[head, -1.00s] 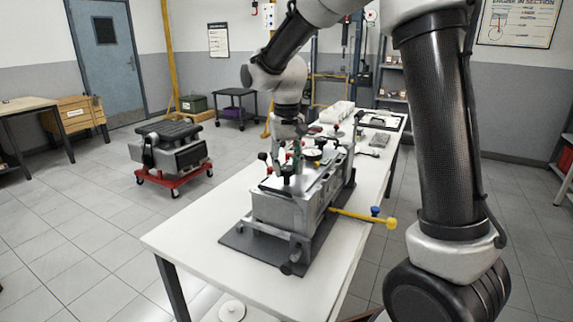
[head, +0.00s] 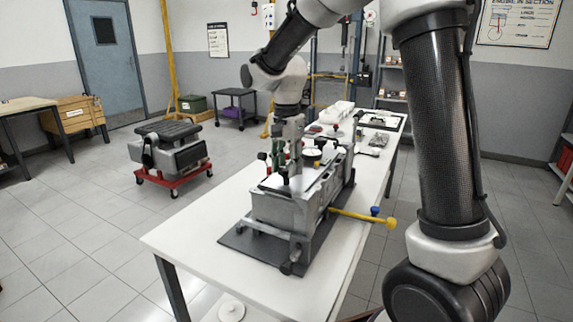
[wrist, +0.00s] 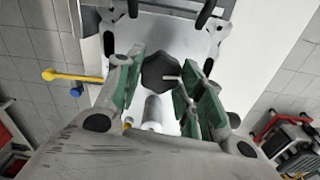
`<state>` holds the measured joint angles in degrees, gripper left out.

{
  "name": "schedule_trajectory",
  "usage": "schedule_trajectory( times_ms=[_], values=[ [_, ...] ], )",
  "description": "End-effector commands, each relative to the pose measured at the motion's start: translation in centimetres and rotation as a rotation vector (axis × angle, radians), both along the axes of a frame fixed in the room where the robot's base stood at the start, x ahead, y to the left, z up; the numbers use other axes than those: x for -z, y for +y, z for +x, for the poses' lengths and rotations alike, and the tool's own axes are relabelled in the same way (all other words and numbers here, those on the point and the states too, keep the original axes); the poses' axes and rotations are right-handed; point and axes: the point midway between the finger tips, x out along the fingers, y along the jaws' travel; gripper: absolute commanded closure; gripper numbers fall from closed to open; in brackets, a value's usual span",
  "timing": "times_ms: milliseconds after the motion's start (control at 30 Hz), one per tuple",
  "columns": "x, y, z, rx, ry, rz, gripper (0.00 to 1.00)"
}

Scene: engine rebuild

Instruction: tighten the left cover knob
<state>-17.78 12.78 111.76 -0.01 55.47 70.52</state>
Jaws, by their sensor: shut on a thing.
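A dark knob (wrist: 160,70) with a white mark sits between the green pads of my gripper (wrist: 165,85) in the wrist view. My gripper is shut on this knob, on the grey cover plate (wrist: 210,42). In the head view my gripper (head: 288,150) points down at the top of the engine block (head: 280,212). The gripped knob is hard to make out there. I cannot tell from these frames whether it is the left one.
The block stands on a dark mat (head: 237,243) on a white table (head: 185,240). A dial gauge (head: 312,155) and red-topped parts stand close to my gripper.

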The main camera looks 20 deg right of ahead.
Motion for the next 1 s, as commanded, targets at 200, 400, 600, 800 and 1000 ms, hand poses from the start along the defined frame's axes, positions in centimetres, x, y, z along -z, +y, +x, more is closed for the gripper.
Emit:
schedule_trajectory(
  times_ms=[200, 400, 600, 800, 1000],
  values=[
    [-0.01, -0.04, 0.02, 0.094, -0.001, -0.001, 0.86],
    [-0.01, -0.04, 0.01, 0.134, -0.001, -0.001, 0.86],
    [0.00, -0.04, 0.01, 0.143, -0.001, -0.001, 0.86],
    [0.00, -0.04, 0.01, 0.143, -0.001, -0.001, 0.86],
    [0.00, -0.04, 0.00, 0.143, 0.000, 0.000, 0.40]
  ],
)
